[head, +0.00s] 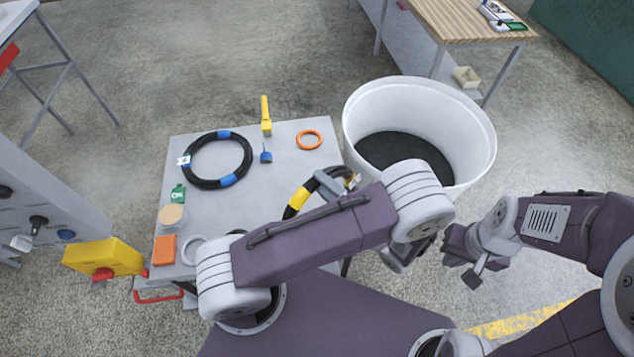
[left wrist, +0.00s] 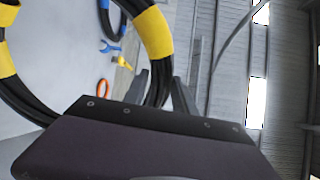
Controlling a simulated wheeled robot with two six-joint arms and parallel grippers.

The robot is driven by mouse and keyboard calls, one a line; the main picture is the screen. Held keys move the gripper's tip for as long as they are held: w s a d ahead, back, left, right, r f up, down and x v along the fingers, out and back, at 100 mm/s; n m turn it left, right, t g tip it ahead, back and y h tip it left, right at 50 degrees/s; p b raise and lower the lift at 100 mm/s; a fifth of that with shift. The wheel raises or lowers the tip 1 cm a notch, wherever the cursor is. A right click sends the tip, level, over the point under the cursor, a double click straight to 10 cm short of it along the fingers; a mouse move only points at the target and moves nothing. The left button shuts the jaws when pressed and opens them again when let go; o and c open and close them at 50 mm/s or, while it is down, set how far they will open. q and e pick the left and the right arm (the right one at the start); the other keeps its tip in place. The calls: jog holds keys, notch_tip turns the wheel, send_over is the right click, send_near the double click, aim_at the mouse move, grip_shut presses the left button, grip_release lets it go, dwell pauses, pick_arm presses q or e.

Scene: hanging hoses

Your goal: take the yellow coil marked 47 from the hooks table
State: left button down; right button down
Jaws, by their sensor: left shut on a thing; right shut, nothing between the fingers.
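A black hose coil with yellow bands (head: 297,202) is at the right side of the grey table (head: 225,213), mostly hidden behind my left arm in the head view. My left gripper (head: 330,183) is shut on this coil. In the left wrist view the yellow-banded coil (left wrist: 155,38) runs between the fingers (left wrist: 158,92), with the table behind it. I cannot read a number on it, nor tell whether it touches the table. My right gripper (head: 468,268) is shut and empty, right of the table and below the white bin.
A black coil with blue bands (head: 251,160) and a white tag lies on the table. An orange ring (head: 309,140), yellow tool (head: 266,115), orange block (head: 165,249) and white ring (head: 194,250) lie there too. A large white bin (head: 483,140) stands right of the table.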

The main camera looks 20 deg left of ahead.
jog(key=shift+r+p, duration=2.4)
jog(key=shift+p, duration=0.25)
